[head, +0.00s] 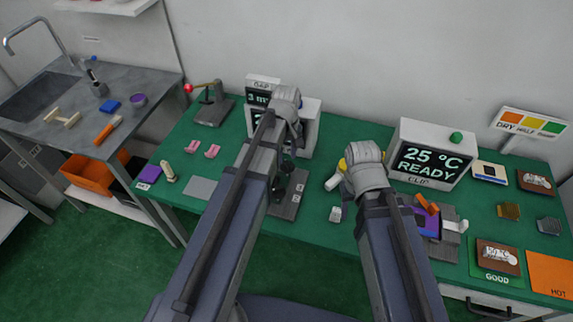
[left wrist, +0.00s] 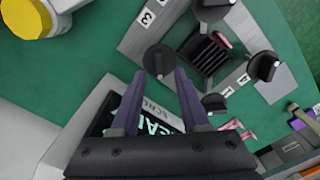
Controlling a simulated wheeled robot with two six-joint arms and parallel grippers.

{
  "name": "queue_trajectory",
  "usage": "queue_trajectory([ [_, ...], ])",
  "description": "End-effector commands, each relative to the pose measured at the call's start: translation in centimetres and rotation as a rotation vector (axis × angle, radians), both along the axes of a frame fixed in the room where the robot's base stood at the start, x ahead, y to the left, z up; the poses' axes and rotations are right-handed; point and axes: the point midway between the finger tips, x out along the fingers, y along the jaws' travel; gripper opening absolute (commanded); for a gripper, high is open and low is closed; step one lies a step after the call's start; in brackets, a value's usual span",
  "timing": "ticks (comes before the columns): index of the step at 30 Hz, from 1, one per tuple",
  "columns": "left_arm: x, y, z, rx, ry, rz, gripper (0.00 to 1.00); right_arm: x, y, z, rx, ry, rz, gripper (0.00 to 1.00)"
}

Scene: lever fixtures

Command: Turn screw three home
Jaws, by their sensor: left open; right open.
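The grey screw fixture (head: 286,204) stands on the table, partly hidden by my left arm. In the left wrist view its plate (left wrist: 135,40) carries several black screw knobs and white number labels. The label 3 (left wrist: 146,17) is near a black knob (left wrist: 159,61). My left gripper (left wrist: 160,74) is open and empty, and this knob shows just beyond and between its fingertips. I cannot tell whether they touch.
A display box (head: 432,153) reading 25 °C READY stands at the back right. Another box (head: 311,128) is behind my left wrist. A red-tipped lever (head: 189,88) stands back left. Pink pieces (head: 212,151) lie left of the fixture. Sample boards (head: 497,256) are at right.

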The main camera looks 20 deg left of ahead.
Motion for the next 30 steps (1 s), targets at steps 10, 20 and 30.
queue_trajectory([
  [10, 0.0, 0.0, -2.3, 0.0, 0.0, 0.0, 0.45, 0.0, 0.0, -2.3, 0.0, 0.0, 0.0, 0.5],
  [20, 0.0, 0.0, -2.2, 0.0, 0.0, 0.0, 0.27, 0.0, 0.0, -2.2, 0.0, 0.0, 0.0, 0.5],
  [30, 0.0, 0.0, -2.2, 0.0, 0.0, 0.0, 0.0, 0.0, 0.0, -2.2, 0.0, 0.0, 0.0, 0.5],
])
